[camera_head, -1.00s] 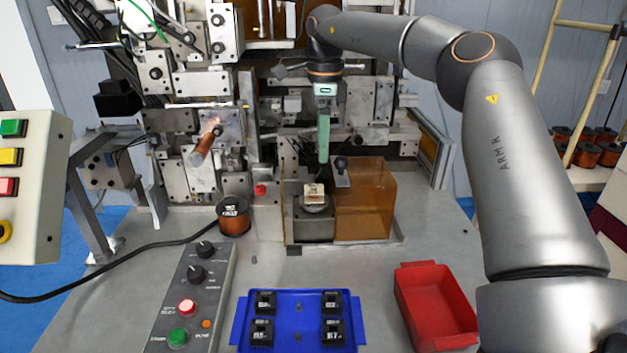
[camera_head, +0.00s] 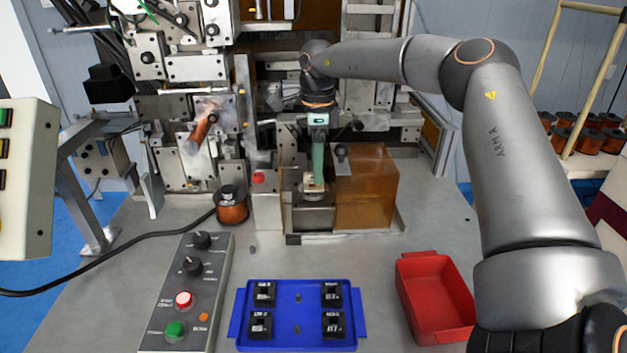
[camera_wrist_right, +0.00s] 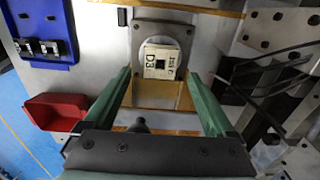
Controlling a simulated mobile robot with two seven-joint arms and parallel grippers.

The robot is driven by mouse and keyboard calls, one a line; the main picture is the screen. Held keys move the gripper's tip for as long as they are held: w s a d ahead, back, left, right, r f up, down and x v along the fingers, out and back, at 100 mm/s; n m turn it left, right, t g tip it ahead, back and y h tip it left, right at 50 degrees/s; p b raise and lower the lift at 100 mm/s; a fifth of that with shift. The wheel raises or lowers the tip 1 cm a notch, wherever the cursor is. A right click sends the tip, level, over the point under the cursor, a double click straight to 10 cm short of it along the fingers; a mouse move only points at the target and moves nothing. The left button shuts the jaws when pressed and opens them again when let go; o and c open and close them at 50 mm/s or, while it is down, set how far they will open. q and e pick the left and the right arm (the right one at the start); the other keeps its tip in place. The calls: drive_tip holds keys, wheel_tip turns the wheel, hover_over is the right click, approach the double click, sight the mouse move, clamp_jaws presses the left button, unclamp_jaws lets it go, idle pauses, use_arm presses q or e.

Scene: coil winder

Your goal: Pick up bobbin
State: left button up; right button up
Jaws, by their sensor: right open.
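A cream-coloured bobbin (camera_head: 313,186) with dark lettering sits on a grey holder at the front of the winding machine. It also shows in the right wrist view (camera_wrist_right: 160,62), with a square dark hole in its middle. My right gripper (camera_head: 318,180) points down at the bobbin, its green fingers overlapping it in the head view. In the right wrist view the gripper (camera_wrist_right: 157,75) is open, with a finger on either side of the bobbin and gaps between. No hold shows. My left gripper is out of view.
An amber guard box (camera_head: 366,188) stands just right of the holder. A blue tray (camera_head: 298,312) with several black bobbins and a red bin (camera_head: 436,298) lie in front. A copper wire spool (camera_head: 232,206) and control panel (camera_head: 187,290) are at the left.

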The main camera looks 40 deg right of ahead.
drive_tip(key=shift+f, duration=1.55)
drive_tip(key=shift+c, duration=0.2)
drive_tip(key=c, duration=1.4)
